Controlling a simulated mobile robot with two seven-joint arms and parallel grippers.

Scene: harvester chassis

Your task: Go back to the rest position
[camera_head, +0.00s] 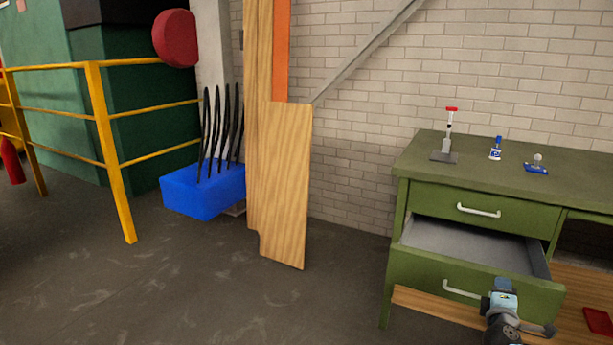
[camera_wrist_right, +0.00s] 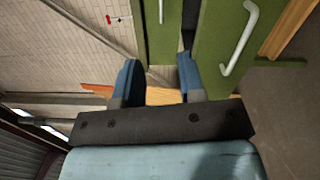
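My right gripper (camera_head: 535,331) is at the lower right of the head view, in front of the pulled-out lower drawer (camera_head: 420,272) of a green workbench (camera_head: 480,167). In the right wrist view the two blue fingers of my right gripper (camera_wrist_right: 158,78) stand apart with nothing held between them. The lower drawer's white handle (camera_wrist_right: 240,40) is to the right of the fingers and apart from them; it also shows in the head view (camera_head: 460,289). My left gripper is in neither view.
The upper drawer (camera_head: 440,201) is shut. A red-topped tool (camera_head: 449,135), a small blue-and-white bottle (camera_head: 496,148) and a blue-based item (camera_head: 537,165) stand on the bench. A wooden board (camera_head: 285,190), a blue box (camera_head: 200,192) and a yellow railing (camera_head: 110,140) are to the left. Floor between is clear.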

